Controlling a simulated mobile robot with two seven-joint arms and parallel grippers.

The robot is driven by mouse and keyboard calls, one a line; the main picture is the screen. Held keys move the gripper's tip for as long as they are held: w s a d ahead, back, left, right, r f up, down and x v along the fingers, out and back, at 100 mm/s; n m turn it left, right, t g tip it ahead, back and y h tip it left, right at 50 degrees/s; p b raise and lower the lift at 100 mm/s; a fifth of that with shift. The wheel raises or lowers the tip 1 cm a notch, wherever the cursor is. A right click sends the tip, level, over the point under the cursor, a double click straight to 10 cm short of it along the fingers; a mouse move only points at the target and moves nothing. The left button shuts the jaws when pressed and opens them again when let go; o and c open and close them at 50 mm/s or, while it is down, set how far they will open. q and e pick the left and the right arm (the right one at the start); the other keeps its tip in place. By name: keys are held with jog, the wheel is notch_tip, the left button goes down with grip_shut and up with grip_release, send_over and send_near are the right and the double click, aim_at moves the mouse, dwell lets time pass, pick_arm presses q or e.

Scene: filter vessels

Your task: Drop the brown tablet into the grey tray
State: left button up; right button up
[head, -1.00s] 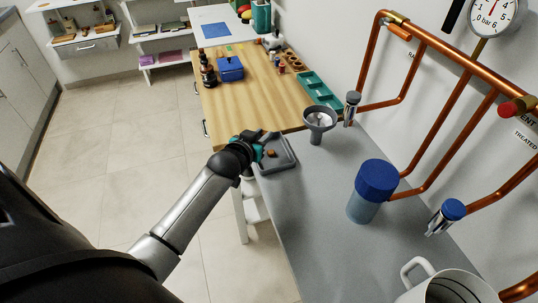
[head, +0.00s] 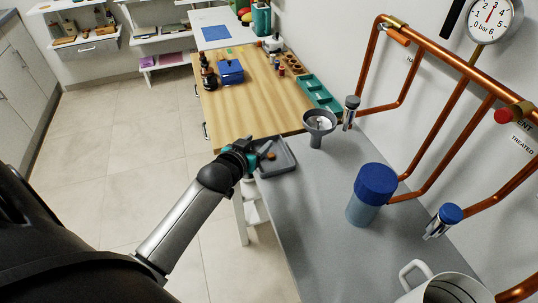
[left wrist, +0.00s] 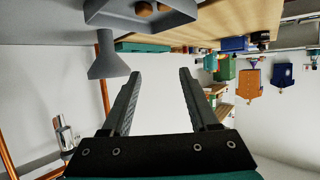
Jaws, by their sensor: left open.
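The grey tray (head: 285,165) sits at the left edge of the grey worktop, by the wooden table section. A small brown tablet (head: 271,156) shows in it in the head view. In the left wrist view, which is upside down, the tray (left wrist: 105,14) is at the top with two rounded brown pieces (left wrist: 145,8) in it; I cannot tell which is the one in the head view. My left gripper (head: 261,150) is at the tray's left side, its fingers partly over it. In the left wrist view its fingers (left wrist: 157,85) are apart with nothing between them. My right gripper is out of view.
A grey funnel (head: 319,124) stands just right of the tray. A blue-lidded vessel (head: 376,182) and a white mug (head: 445,289) stand nearer. Copper pipes (head: 440,140) line the wall. A teal compartment tray (head: 321,96) lies beyond the funnel. The middle worktop is clear.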

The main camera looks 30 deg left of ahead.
pick_arm(q)
jog(key=p+v, duration=0.1)
jog(key=v, duration=1)
jog(key=shift+s+p, duration=0.2)
jog(key=shift+p, duration=0.1)
jog(key=shift+r, duration=0.15)
jog(key=s+d+f+g+b, duration=0.2)
jog(key=s+f, duration=0.1)
jog(key=f, duration=0.7)
jog(key=s+d+f+m+g+h+b, duration=0.1)
jog(key=s+f+g, duration=0.15)
jog(key=f, duration=0.75)
jog(key=s+d+f+g+b, duration=0.15)
jog(key=s+f, duration=0.25)
jog(key=f, duration=0.7)
jog(key=s+d+f+m+g+b, duration=0.1)
jog(key=s+d+f+g+b, duration=0.1)
jog(key=s+f, duration=0.7)
jog(key=s+d+f+m+g+h+b, duration=0.1)
jog(key=s+d+f+g, duration=0.3)
jog(key=s+f, duration=0.6)
jog(key=s+m+b, duration=0.1)
jog(key=s, duration=0.3)
jog(key=shift+s+f+b, duration=0.15)
jog(key=shift+f+b, duration=0.05)
jog(key=shift+b, duration=0.1)
